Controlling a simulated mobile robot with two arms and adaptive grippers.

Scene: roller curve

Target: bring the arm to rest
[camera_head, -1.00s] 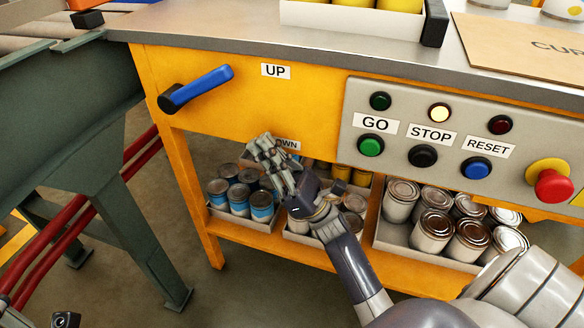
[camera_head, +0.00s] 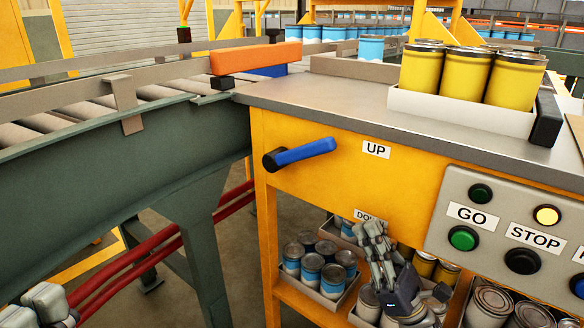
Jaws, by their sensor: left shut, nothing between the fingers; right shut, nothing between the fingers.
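My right gripper (camera_head: 372,232) is shut and empty. It is in front of the orange cabinet front, below the blue lever (camera_head: 306,151), and covers part of the DOWN label (camera_head: 367,216). The lever's handle points right and slightly upward, toward the UP label (camera_head: 376,149). The gripper appears apart from the lever. My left gripper (camera_head: 48,303) is at the bottom left corner, partly cut off by the picture edge. It is shut, with nothing seen in it.
A control panel (camera_head: 492,262) with buttons is right of my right gripper. Cans (camera_head: 313,268) stand on the shelf beneath. The green roller conveyor (camera_head: 160,150) is at left. A tray (camera_head: 460,112) of yellow cans stands on the tabletop. Open floor shows between conveyor leg and cabinet.

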